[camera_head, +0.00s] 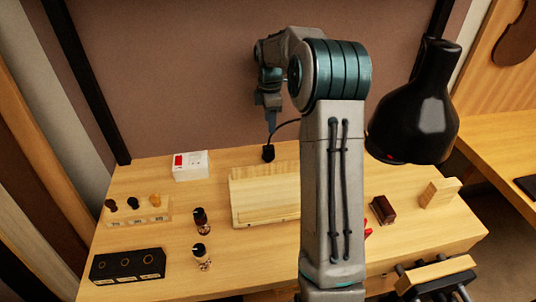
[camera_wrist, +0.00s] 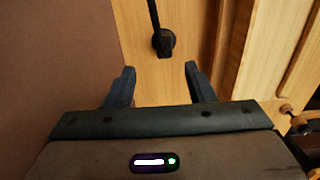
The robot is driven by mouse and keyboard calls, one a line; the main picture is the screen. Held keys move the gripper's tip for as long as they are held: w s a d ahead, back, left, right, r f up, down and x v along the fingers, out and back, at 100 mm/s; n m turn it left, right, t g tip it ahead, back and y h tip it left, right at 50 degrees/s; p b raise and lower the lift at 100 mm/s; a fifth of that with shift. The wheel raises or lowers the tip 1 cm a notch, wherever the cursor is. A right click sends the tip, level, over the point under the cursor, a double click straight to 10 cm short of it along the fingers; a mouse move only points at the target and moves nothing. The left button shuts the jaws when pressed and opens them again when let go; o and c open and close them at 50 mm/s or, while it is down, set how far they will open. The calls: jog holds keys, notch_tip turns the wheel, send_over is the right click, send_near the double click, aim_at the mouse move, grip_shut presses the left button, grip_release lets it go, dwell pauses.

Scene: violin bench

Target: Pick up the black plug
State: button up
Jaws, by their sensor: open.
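A small black plug (camera_head: 132,203) stands in a pale labelled wooden block (camera_head: 152,216) at the left of the bench in the head view. It is the middle one, between a dark brown plug (camera_head: 110,204) and an amber plug (camera_head: 155,200). My gripper (camera_head: 271,118) is at the back of the bench, well to the right of the plug and above the bench. In the wrist view, my gripper (camera_wrist: 159,69) is open, with nothing between its fingers. The black plug does not show in the wrist view.
A black base with a thin stem (camera_wrist: 163,42) stands ahead of my fingers; it also shows in the head view (camera_head: 268,153). A black block with round holes (camera_head: 127,265), two dark-topped pieces (camera_head: 200,217), a white box (camera_head: 190,166) and a wooden box (camera_head: 262,200) stand nearby.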

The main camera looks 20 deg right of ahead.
send_over(268, 146)
jog(key=f, duration=0.5)
jog(key=shift+w+d+f, duration=0.1)
jog(key=shift+d+f, duration=0.2)
jog(key=shift+s+a+f, duration=0.1)
jog(key=shift+a+f, duration=0.05)
jog(key=shift+f, duration=1.25)
jog(key=shift+s+a+f, duration=0.1)
jog(key=shift+a+f, duration=0.05)
jog(key=shift+f, duration=1.2)
jog(key=c, duration=1)
